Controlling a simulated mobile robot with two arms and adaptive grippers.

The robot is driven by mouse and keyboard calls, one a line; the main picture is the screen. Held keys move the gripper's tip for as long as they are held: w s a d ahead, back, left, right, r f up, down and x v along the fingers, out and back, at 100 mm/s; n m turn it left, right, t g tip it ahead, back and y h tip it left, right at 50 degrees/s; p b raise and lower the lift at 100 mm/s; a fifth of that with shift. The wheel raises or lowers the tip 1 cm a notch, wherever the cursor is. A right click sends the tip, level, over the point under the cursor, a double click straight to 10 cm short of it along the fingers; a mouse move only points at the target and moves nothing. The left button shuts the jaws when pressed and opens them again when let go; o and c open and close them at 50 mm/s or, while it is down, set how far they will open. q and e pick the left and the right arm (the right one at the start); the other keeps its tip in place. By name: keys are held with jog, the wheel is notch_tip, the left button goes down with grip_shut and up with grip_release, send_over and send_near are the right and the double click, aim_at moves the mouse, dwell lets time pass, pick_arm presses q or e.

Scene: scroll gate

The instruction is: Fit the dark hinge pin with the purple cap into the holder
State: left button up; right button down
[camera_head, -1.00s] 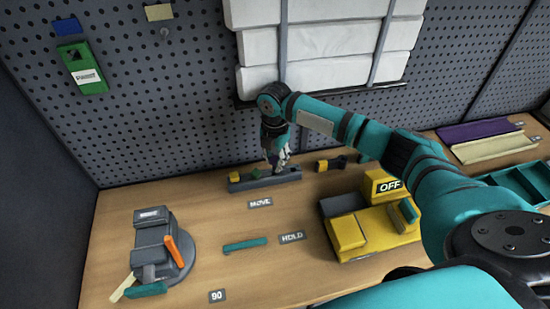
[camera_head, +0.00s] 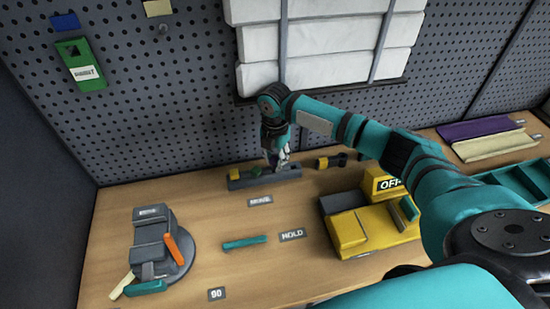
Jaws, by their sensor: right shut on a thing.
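A dark grey holder block (camera_head: 238,184) lies on the bench near the back wall. A yellow-capped piece (camera_head: 235,174) and a green piece (camera_head: 257,171) sit in its left and middle parts. My right gripper (camera_head: 277,161) points down over the holder's right part, with its fingers close above the block. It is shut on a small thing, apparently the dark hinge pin. The fingers hide most of that thing, and I cannot tell whether its lower end is inside the holder. My left gripper is not in view.
Small yellow and black pieces (camera_head: 322,163) lie right of the holder. A yellow machine (camera_head: 375,232) marked OFF stands at front right. A grey device with an orange lever (camera_head: 172,248) stands at left. A teal bar (camera_head: 245,242) lies mid-bench.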

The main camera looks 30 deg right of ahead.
jog(key=shift+f+b, duration=0.35)
jog(key=shift+f, duration=0.45)
jog(key=c, duration=1)
grip_release()
jog(key=shift+c, duration=0.2)
jog(key=shift+r, duration=0.1)
notch_tip(320, 180, up, 12)
